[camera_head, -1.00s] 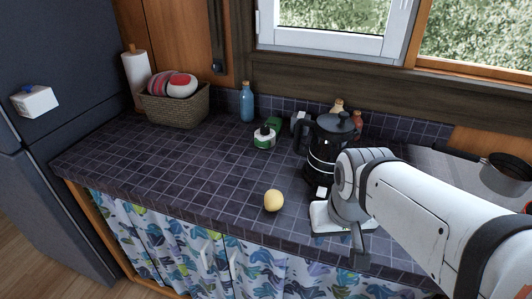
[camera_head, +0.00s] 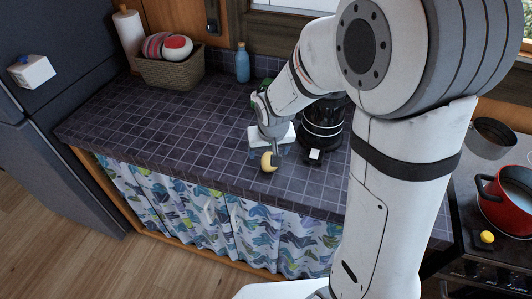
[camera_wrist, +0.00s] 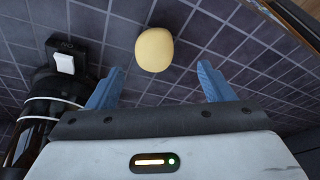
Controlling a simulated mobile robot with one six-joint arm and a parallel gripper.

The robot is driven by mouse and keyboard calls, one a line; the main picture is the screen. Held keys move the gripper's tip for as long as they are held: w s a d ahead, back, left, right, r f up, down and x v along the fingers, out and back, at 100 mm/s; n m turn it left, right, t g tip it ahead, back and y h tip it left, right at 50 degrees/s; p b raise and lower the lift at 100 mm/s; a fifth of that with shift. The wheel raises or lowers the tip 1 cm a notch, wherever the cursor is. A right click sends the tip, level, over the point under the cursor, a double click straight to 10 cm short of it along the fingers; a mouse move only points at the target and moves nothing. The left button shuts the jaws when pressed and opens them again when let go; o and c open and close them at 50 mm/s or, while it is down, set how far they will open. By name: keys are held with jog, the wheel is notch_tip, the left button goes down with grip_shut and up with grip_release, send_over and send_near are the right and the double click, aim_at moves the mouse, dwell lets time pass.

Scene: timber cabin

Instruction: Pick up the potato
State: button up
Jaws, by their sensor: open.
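The potato (camera_head: 268,162) is a small, round, pale yellow thing on the dark tiled counter, near its front edge. It also shows in the wrist view (camera_wrist: 154,49), whole and uncovered, ahead of the fingertips and roughly between their lines. My gripper (camera_wrist: 160,82) is open and empty, its two blue fingers apart on either side. In the head view my gripper (camera_head: 270,150) is right at the potato and partly covers it. I cannot tell from there whether a finger touches it.
A black coffee maker (camera_head: 322,128) stands just right of my gripper; it also shows at the left of the wrist view (camera_wrist: 42,105). A wicker basket (camera_head: 170,72), paper towel roll (camera_head: 128,40) and blue bottle (camera_head: 242,62) stand at the back. The counter's left part is clear. A red pot (camera_head: 505,198) is on the stove.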

jog(key=shift+w+d+p+x, duration=0.1)
jog(key=shift+d+p+x, duration=0.1)
jog(key=shift+x, duration=0.95)
jog(key=shift+w+d+p+x, duration=0.1)
jog(key=shift+p+x, duration=0.15)
jog(key=shift+x, duration=0.95)
jog(key=shift+d+p+x, duration=0.15)
jog(key=shift+p+x, duration=0.05)
jog(key=shift+x, duration=0.95)
jog(key=shift+c, duration=0.5)
